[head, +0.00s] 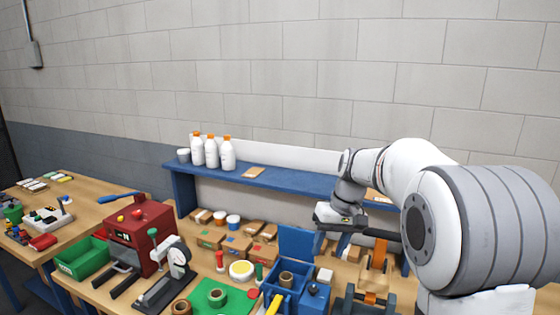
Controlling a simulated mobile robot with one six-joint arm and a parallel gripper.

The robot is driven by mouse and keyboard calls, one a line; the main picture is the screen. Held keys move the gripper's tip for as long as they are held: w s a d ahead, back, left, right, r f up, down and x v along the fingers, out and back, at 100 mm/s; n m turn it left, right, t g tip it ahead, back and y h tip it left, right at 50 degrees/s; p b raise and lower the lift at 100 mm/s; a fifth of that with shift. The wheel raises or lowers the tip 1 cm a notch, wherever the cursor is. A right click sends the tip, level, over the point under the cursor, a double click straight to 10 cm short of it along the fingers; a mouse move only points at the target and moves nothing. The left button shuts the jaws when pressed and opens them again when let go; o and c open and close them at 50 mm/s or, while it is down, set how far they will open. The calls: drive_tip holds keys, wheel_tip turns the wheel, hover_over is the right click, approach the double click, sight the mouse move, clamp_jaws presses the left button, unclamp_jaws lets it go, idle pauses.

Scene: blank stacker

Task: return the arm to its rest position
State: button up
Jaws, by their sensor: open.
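My arm reaches in from the right edge of the head view, with its large white and grey links in front of the wall and the blue shelf. My gripper (326,221) is a dark block at the arm's end, just in front of the blue shelf (277,181) and above the back of the workbench. Its jaws are small and partly hidden at this angle; it is open, and I see nothing held in it.
Several white bottles (228,155) with orange caps stand on the shelf. Below are a red machine (142,232), a green bin (82,258), a blue bin (284,294) and an orange clamp-like tool (375,270).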

drive_tip(key=s+d+f+m+t+h+b, duration=0.1)
drive_tip(key=s+f, duration=0.3)
drive_tip(key=s, duration=0.8)
drive_tip(key=s+d+f+m+t+h+b, duration=0.1)
drive_tip(key=s+d+f+t+b, duration=0.1)
drive_tip(key=s, duration=1.1)
drive_tip(key=shift+s+f+h+b, duration=0.3)
drive_tip(key=shift+f+b, duration=0.55)
drive_tip(key=shift+b, duration=0.15)
